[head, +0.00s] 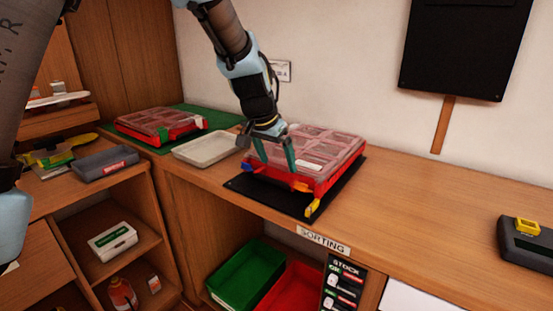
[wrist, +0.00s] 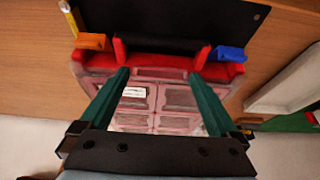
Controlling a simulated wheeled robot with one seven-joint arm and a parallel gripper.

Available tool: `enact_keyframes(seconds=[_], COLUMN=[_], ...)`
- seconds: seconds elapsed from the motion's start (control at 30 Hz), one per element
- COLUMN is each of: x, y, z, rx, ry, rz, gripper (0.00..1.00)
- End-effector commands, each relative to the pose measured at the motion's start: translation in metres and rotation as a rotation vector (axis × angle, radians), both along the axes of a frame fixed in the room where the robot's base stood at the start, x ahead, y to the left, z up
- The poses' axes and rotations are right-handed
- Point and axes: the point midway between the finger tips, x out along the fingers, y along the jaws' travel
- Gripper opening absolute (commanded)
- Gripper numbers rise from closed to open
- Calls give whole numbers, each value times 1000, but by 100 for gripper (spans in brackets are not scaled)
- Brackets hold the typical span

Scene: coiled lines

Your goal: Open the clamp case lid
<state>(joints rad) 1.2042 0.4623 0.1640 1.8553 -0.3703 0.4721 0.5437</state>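A red case with a clear, compartmented lid (head: 325,147) lies on a black mat on the sorting counter, its lid down. Its small lid label is too small to read. In the wrist view the lid (wrist: 180,98) lies beneath my fingers, with an orange latch (wrist: 91,41) and a blue latch (wrist: 229,54) on the red front edge. My gripper (head: 278,167) is over the case's front edge. Its two green fingers are apart, with nothing held between them (wrist: 160,73). I cannot tell whether the fingertips touch the case.
A second red case (head: 160,122) lies on a green mat at the back left. A pale tray (head: 205,149) is left of the near case. A yellow piece (head: 313,207) is at the case's front corner. The counter to the right is clear up to a dark device (head: 527,243).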

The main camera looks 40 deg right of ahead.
Motion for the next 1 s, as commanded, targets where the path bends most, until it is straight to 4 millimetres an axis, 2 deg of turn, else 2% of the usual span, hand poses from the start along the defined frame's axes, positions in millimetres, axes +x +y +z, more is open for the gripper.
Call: enact_keyframes(seconds=[0.07, 0.83, 1.0], x=[0, 0, 0], y=[0, 0, 0], z=[0, 0, 1], rx=[0, 0, 0], ry=[0, 0, 0], rz=[0, 0, 0], gripper=[86, 0, 0])
